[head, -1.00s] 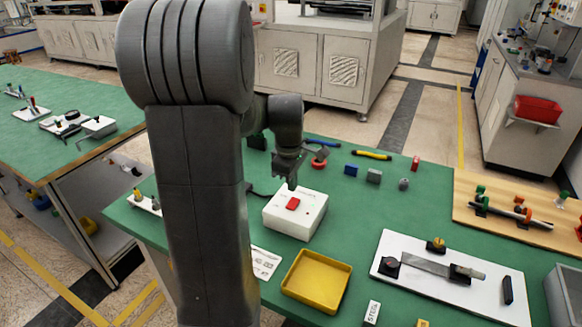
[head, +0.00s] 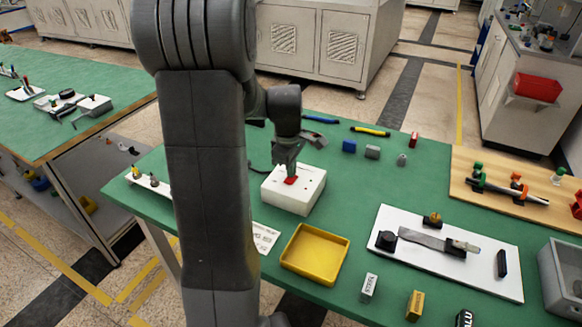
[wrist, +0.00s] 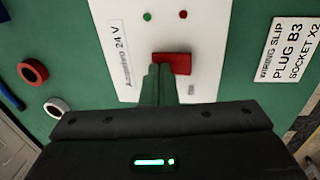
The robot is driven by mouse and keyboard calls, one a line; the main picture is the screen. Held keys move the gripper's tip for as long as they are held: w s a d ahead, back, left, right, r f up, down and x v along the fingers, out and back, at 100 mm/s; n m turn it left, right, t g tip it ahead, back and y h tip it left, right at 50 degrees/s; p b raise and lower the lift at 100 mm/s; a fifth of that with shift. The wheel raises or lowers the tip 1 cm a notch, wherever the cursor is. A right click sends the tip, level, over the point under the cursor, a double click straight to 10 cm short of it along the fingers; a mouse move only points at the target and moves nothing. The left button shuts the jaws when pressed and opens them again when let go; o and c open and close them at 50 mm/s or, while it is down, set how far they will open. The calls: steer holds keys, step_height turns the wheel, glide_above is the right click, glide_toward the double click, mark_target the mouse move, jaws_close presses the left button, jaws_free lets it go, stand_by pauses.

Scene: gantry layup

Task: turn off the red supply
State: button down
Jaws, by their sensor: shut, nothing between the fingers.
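The supply is a white box (head: 308,193) on the green table, with a red rocker switch (head: 290,181) on its top. In the wrist view the box's white face (wrist: 205,88) carries a printed label that seems to read "24 V", and a green dot and a red dot. The red switch (wrist: 178,60) is partly covered by my fingertips. My gripper (head: 291,174) points down at the switch, shut and empty. In the wrist view its fingertips (wrist: 160,70) overlap the switch's near left part and look to be touching it; how far the switch is tilted cannot be told.
A yellow tray (head: 316,254) stands in front of the box. A white board (head: 450,262) with a metal part lies to the right. Pliers and small blocks lie behind. A red ring (wrist: 32,71) and a white ring (wrist: 56,107) lie beside the box.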

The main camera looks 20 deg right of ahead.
steer(key=shift+s+a+f, duration=0.15)
steer(key=shift+s+a, duration=0.45)
steer(key=shift+a, duration=0.05)
steer(key=shift+w+r, duration=0.1)
steer(key=shift+r, duration=0.2)
steer(key=shift+r+p, duration=0.3)
steer(key=shift+p, duration=0.05)
step_height(320, 180, up, 13)
steer(key=s+a+p, duration=0.1)
steer(key=p, duration=0.2)
steer(key=shift+s, duration=0.1)
